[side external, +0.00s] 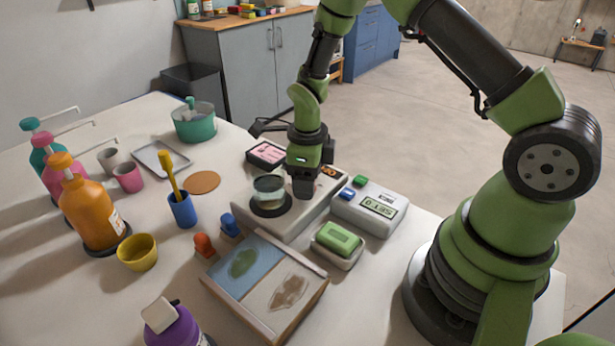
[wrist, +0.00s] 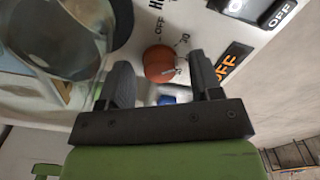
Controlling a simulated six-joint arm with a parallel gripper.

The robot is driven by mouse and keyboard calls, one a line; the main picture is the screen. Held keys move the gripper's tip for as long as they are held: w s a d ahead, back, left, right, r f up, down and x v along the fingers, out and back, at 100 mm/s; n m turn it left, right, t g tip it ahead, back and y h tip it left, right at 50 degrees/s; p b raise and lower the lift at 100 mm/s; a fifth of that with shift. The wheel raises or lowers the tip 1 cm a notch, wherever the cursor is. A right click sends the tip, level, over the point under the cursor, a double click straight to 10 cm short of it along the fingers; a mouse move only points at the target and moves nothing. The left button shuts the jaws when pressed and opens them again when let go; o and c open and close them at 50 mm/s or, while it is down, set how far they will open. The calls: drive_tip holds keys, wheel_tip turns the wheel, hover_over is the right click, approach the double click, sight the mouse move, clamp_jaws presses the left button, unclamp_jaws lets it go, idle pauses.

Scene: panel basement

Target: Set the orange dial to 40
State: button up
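The orange dial (wrist: 160,63) shows in the wrist view on a pale panel, with printed marks and "OFF" near it; its number marks are too small to read surely. My gripper (wrist: 160,74) is open, with one dark finger on each side of the dial; I cannot tell whether either touches it. In the side external view my gripper (side external: 303,187) points down over the hot plate unit (side external: 292,222) and hides the dial.
A glass beaker (side external: 268,187) stands on the round plate close left of my gripper; it also looms in the wrist view (wrist: 60,40). A grey box with a screen (side external: 370,208) and a green block in a dish (side external: 338,240) stand at right. A wooden tray (side external: 262,318) lies in front.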

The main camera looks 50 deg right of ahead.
wheel_tip(320, 180, up, 10)
idle(0.6)
wheel_tip(320, 180, down, 10)
drive_tip(key=n, duration=1.3)
drive_tip(key=shift+n, duration=0.3)
